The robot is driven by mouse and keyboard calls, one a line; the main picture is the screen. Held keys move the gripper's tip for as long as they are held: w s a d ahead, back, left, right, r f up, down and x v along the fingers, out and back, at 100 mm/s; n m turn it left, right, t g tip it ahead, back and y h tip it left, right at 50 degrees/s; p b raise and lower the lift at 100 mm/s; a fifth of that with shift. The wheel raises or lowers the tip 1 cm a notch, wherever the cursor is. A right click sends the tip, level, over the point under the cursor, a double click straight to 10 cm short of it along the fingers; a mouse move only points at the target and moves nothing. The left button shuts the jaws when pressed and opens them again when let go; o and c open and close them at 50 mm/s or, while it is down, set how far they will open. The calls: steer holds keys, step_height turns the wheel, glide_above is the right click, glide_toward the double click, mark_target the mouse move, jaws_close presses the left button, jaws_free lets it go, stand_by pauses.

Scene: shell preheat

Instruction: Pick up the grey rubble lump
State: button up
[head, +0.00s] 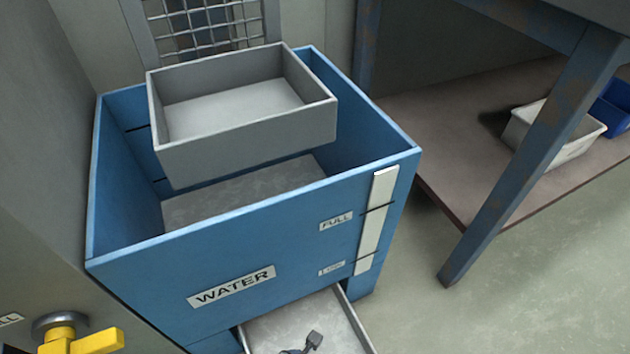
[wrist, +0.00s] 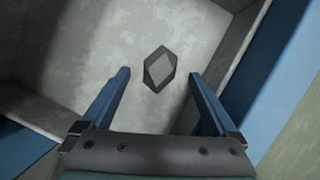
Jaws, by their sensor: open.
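The grey rubble lump (wrist: 159,69) is a small, faceted, dark grey piece in the wrist view. It lies on the pale, mottled floor of a tray (wrist: 215,22). My gripper (wrist: 160,74) is open, with its two blue fingers apart and nothing held. In the picture the lump shows between the fingertips; its distance below them is hard to tell. In the head view the tray (head: 362,335) sticks out low at the front of the blue water bin. A dark grey shape (head: 313,340) shows in it, cut by the picture's bottom edge; I cannot tell what it is.
The blue bin (head: 250,245) marked WATER stands above the tray, with an empty grey box (head: 245,135) at its top. A yellow valve handle (head: 85,342) is at lower left. A table with a lower shelf (head: 440,130) holding a white bin (head: 560,135) stands right. Floor between is clear.

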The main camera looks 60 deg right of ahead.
steer(key=shift+b+x, duration=0.4)
steer(key=shift+x, duration=0.6)
jaws_close()
